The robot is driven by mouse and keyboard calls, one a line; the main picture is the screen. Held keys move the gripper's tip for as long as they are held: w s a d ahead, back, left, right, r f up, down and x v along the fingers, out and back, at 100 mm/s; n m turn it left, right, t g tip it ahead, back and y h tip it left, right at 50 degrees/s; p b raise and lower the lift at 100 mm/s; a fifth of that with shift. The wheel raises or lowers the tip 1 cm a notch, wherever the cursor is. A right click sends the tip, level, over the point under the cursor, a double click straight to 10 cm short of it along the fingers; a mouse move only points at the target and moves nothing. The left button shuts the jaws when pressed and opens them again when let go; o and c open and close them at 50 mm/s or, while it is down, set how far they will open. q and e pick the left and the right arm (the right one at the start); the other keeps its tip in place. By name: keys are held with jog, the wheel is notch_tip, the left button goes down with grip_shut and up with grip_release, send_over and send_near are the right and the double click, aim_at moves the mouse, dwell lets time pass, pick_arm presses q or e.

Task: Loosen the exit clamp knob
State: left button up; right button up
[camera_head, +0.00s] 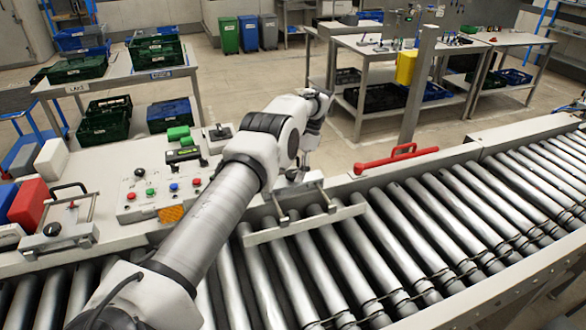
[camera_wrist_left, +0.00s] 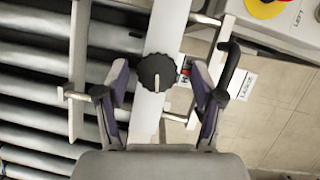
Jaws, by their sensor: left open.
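The exit clamp knob (camera_wrist_left: 156,72) is a round, black, ridged knob with a pale pointer line, on a white bar in the left wrist view. My left gripper (camera_wrist_left: 160,88) is open, with one finger on each side of the knob and a gap to both. I cannot tell how far the fingertips are above it. In the head view my left gripper (camera_head: 301,168) points down over the exit clamp's rail (camera_head: 305,222) at the conveyor edge; the knob is hidden there by my arm. My right gripper is not in view.
A button panel (camera_head: 150,195) sits left of my arm. A red handle (camera_head: 397,158) lies to the right. The conveyor rollers (camera_head: 440,210) are empty. A black handle (camera_wrist_left: 229,66) is close to the right finger.

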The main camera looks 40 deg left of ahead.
aim_at(293, 172)
pick_arm(q)
jog(key=shift+w+d+r, duration=0.1)
jog(key=shift+d+r, duration=0.05)
jog(key=shift+r, duration=0.25)
notch_tip(293, 172, up, 9)
jog(key=shift+a, duration=0.2)
